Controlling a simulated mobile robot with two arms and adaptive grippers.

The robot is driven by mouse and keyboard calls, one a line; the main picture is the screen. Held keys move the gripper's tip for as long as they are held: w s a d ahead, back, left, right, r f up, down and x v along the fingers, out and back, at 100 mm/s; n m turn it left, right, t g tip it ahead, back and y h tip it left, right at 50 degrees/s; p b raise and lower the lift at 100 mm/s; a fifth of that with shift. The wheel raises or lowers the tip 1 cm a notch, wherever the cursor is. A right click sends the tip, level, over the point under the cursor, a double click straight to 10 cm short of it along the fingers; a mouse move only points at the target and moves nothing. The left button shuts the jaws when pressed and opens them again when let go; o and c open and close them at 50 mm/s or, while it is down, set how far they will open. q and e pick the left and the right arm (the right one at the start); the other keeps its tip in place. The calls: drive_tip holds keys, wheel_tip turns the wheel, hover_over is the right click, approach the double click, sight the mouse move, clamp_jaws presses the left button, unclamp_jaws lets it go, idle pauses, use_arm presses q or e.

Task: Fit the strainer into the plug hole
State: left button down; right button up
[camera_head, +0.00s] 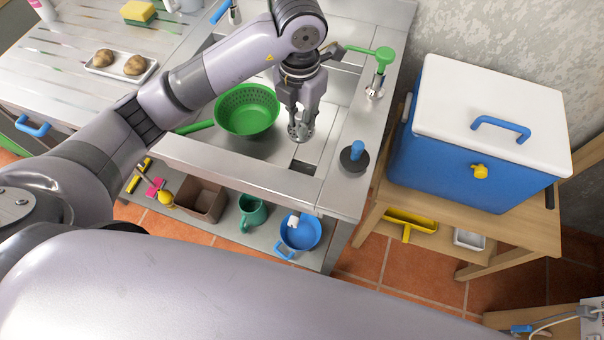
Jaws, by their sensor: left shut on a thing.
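My left gripper (300,112) points down over the metal sink (225,158). It is shut on a small round metal strainer (299,131) with holes, held below the fingertips. A dark patch (303,167) shows on the sink floor just below the strainer in the picture; I cannot tell whether it is the plug hole or a shadow. The plug hole is not clearly visible. My right gripper is out of view.
A green colander (247,109) sits in the sink, left of the gripper. A black plug with a blue knob (354,156) rests on the right rim, near a green-handled tap (376,75). A blue cooler (465,165) stands to the right.

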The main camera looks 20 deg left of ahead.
use_arm(q)
wheel_tip(320, 180, down, 15)
drive_tip(key=shift+r+p, duration=0.1)
drive_tip(key=shift+p, duration=0.6)
wheel_tip(320, 180, down, 5)
drive_tip(key=shift+r, duration=0.1)
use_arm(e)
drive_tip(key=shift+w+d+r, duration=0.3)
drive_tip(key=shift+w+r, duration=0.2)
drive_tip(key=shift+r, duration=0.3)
use_arm(q)
drive_tip(key=shift+f, duration=0.35)
drive_tip(key=c, duration=1.5)
unclamp_jaws()
drive_tip(key=shift+r, duration=0.1)
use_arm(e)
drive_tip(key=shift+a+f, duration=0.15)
